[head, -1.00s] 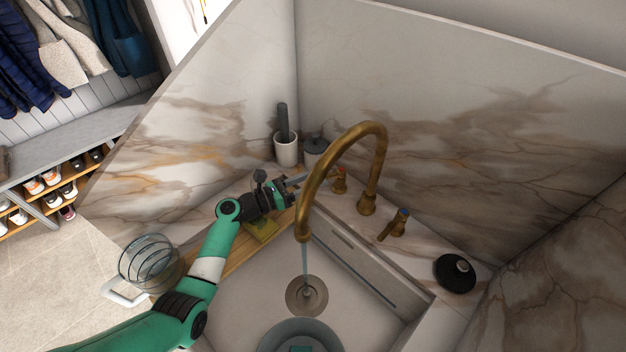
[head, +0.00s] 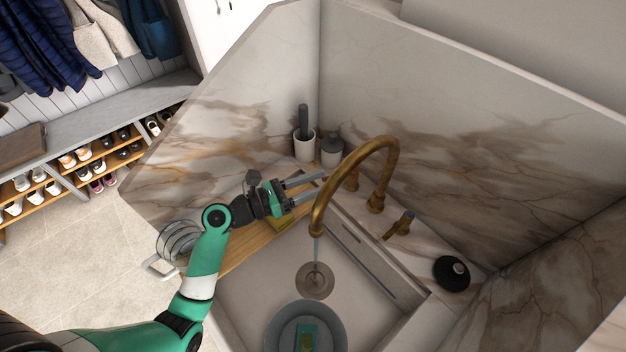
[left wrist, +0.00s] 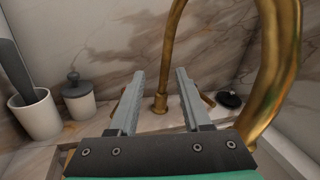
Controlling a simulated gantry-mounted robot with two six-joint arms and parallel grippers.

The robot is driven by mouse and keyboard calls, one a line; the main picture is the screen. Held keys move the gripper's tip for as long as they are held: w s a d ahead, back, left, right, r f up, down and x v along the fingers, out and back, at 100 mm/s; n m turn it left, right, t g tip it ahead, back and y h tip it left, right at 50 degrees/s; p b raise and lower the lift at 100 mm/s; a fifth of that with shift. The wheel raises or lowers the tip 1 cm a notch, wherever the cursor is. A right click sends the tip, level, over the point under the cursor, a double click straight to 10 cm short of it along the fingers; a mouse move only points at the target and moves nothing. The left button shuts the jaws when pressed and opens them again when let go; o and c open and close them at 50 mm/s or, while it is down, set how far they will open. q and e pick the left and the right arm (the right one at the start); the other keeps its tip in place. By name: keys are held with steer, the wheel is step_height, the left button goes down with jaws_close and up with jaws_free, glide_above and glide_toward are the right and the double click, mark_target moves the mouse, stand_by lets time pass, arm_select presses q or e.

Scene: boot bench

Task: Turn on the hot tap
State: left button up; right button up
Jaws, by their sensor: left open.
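The hot tap handle (head: 352,181), brass with a red mark in the earlier head view, stands left of the spout base and is partly hidden by the brass spout (head: 385,160). The cold tap handle (head: 398,226) with a blue mark is right of the spout. A thin water stream (head: 316,250) falls from the spout into the sink. My left gripper (head: 323,181) is open and empty, its fingers pointing at the hot handle, a short way left of it. In the left wrist view the spout base (left wrist: 160,103) shows between the fingers; the hot handle is not clearly visible there. My right gripper is out of view.
A bowl (head: 275,335) sits in the sink; a black round item (head: 452,273) lies right.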

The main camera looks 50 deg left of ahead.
arm_select(q)
steer(key=s+d, duration=0.1)
steer(key=s+d+r+p, duration=0.1)
steer(key=shift+s+r, duration=0.3)
steer(key=shift+s, duration=0.1)
